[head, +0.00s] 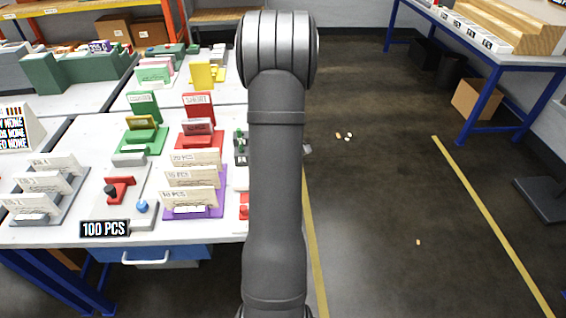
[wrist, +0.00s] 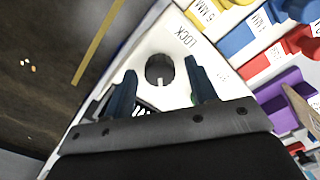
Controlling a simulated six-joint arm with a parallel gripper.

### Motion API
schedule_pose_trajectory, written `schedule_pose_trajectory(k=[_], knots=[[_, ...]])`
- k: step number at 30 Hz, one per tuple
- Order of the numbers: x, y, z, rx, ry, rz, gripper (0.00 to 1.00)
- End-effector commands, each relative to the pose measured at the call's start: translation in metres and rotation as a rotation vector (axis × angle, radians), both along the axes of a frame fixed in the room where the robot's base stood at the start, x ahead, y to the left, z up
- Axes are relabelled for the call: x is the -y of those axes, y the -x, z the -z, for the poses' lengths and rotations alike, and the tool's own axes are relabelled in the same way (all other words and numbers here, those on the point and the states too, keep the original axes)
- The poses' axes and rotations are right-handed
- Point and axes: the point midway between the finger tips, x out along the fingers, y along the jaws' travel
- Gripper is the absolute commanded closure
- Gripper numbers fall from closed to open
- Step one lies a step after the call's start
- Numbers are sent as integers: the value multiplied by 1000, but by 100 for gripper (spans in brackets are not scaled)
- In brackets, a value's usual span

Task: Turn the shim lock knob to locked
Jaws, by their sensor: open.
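The shim lock knob (wrist: 158,67) is a dark round knob on a white panel (wrist: 150,43) in the wrist view. A pale pointer mark (wrist: 161,83) lies on its side nearest my gripper. The printed word LOCK (wrist: 187,37) is on the panel, up and to the right of the knob. My gripper (wrist: 160,65) is open, with one dark finger on each side of the knob and a gap visible on both sides. I cannot tell how deep the fingertips reach. In the head view my arm hides the knob and the gripper.
Yellow, blue and red labelled blocks (wrist: 238,37) stand right of the panel, with a purple holder (wrist: 284,92) below them. Open floor (wrist: 48,50) lies left of the panel. In the head view, card holders (head: 194,178) crowd the bench left of my arm.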

Motion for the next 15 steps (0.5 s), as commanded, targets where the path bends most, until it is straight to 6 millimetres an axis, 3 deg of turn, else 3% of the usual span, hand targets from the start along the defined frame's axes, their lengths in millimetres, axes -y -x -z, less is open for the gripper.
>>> schedule_pose_trajectory(k=[4, 11, 15], knots=[[0, 0, 0, 0, 0, 0, 48], [0, 0, 0, 0, 0, 0, 93], [0, 0, -1, 0, 0, 3, 92]])
